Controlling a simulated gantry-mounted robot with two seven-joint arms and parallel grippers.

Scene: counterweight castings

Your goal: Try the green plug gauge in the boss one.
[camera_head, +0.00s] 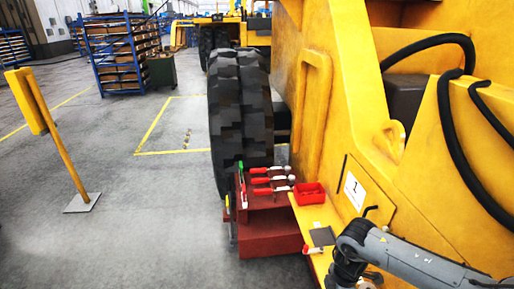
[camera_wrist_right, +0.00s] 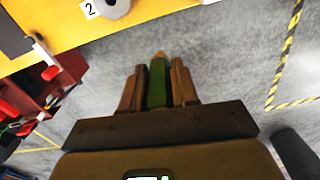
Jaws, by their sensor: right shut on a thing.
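My right gripper (camera_wrist_right: 157,85) is shut on the green plug gauge (camera_wrist_right: 157,84) in the right wrist view. The gauge lies between the two brown fingers, and its tan tip points away from the palm, in the air over grey floor. A grey round boss (camera_wrist_right: 116,8) with a "2" label beside it is on the yellow ledge at the top of that view. In the head view a "1" label (camera_head: 354,191) is on the yellow casting; I cannot make out boss one there. My right arm comes in at the lower right. My left gripper is not in view.
A dark red stand (camera_head: 270,240) holds red-handled tools (camera_head: 272,180) and a green-handled one (camera_head: 241,172). A red tray (camera_head: 309,194) and a dark pad (camera_head: 322,236) are on the yellow ledge. A large tyre (camera_head: 240,115) stands behind. Open floor lies left.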

